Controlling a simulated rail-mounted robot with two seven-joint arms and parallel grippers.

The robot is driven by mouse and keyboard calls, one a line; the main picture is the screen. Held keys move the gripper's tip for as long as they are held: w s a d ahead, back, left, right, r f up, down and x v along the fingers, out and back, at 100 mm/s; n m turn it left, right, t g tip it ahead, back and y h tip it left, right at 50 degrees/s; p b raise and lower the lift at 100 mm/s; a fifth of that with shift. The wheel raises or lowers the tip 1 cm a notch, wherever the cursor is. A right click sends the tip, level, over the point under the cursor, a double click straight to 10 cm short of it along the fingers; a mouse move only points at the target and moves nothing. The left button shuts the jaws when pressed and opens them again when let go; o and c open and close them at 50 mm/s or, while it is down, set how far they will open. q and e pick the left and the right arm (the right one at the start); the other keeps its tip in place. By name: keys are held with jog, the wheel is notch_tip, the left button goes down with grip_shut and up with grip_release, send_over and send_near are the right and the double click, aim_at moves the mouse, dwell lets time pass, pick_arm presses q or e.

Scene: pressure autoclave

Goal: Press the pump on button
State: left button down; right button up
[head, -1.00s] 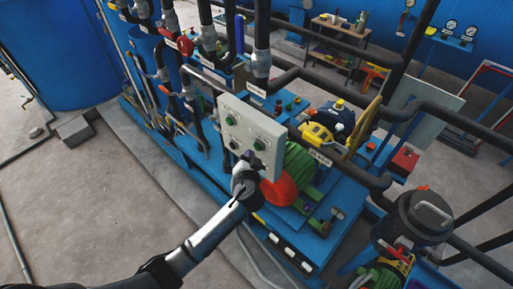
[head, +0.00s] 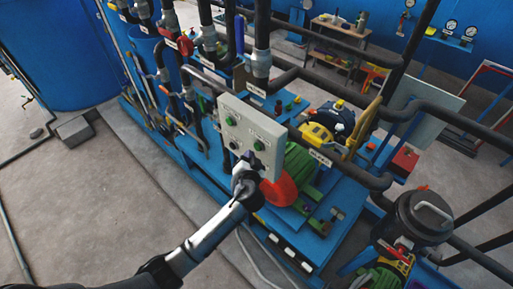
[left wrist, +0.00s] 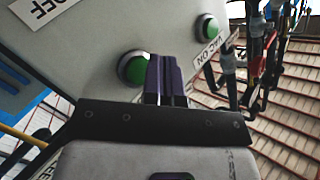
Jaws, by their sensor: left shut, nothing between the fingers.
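A pale control panel (head: 246,136) with green round buttons stands in the middle of the head view. One green button (head: 231,120) is at its upper left, another (head: 259,145) at its lower right. The left wrist view shows a green button (left wrist: 133,68) just left of the fingertips and another (left wrist: 206,27) farther up and right. A label ending in "ON" (left wrist: 213,52) is right of the fingers; an "OFF" label (left wrist: 40,10) is at top left. My left gripper (left wrist: 166,62) is shut and empty, close to the panel face; contact cannot be told. My right gripper is not in view.
Black pipes (head: 262,48) and valves rise behind the panel. A green and red pump (head: 290,175) sits right of it on a blue skid (head: 325,245). A dark lidded vessel (head: 412,220) stands at right. The floor at left is mostly clear.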

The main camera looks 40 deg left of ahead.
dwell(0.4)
pick_arm(q)
jog(key=shift+w, duration=0.2)
jog(key=shift+w+d+b, duration=0.1)
jog(key=shift+w+b, duration=0.15)
jog(key=shift+b, duration=0.1)
